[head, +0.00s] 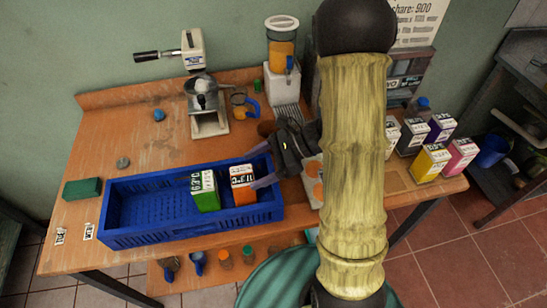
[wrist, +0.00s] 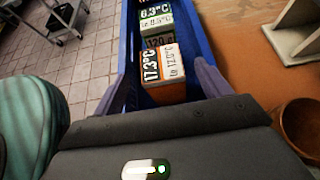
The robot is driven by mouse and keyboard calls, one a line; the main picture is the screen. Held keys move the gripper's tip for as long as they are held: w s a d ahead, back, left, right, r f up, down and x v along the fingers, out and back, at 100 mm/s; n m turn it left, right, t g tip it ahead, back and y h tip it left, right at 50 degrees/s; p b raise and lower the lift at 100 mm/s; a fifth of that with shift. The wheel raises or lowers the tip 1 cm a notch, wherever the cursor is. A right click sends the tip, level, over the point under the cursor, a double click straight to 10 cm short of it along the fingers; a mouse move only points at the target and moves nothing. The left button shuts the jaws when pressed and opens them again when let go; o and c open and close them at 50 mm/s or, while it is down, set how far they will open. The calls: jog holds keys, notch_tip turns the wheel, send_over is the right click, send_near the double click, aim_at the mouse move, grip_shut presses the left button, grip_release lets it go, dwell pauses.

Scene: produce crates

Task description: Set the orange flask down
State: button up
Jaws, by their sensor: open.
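The orange flask (head: 243,195) is a block with a white temperature label on its top. It stands in the right part of the blue crate (head: 125,238), and also shows in the wrist view (wrist: 171,92). A green flask (head: 206,195) of the same shape stands just left of it. My gripper (head: 260,165) is open at the crate's right end, its fingers apart on either side of the orange flask's near end in the wrist view (wrist: 168,80). The flask's base is hidden, so I cannot see its contact with the crate floor.
The left half of the crate is empty. A green block (head: 82,189) lies left of it. A press (head: 205,105) and a juice dispenser (head: 282,50) stand behind. Several coloured boxes (head: 430,163) stand at the right. A brown bowl (wrist: 301,125) is close to my gripper.

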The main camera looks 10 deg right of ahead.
jog(key=v, duration=0.5)
jog(key=shift+d+r, duration=0.15)
jog(key=shift+d, duration=0.05)
jog(key=s+n+h, duration=0.1)
jog(key=s+f+n+g+h, duration=0.1)
jog(key=s+n, duration=0.1)
jog(key=s+n+g+h, duration=0.1)
jog(key=s, duration=0.1)
jog(key=shift+s+a+f+n+h, duration=0.15)
jog(key=shift+a+f+n+h, duration=0.15)
jog(key=shift+f+n+h, duration=0.1)
jog(key=d+n+t+h, duration=0.1)
jog(key=n+h, duration=0.1)
jog(key=n, duration=0.2)
jog(key=d+r+n+t+h, duration=0.1)
jog(key=n+h, duration=0.2)
jog(key=n, duration=0.2)
jog(key=d+n+t+h, duration=0.1)
jog(key=n+t+h, duration=0.1)
jog(key=n+h, duration=0.1)
jog(key=shift+r+n, duration=0.15)
jog(key=shift+n, duration=0.65)
jog(key=shift+r, duration=0.1)
jog(key=shift+d, duration=0.1)
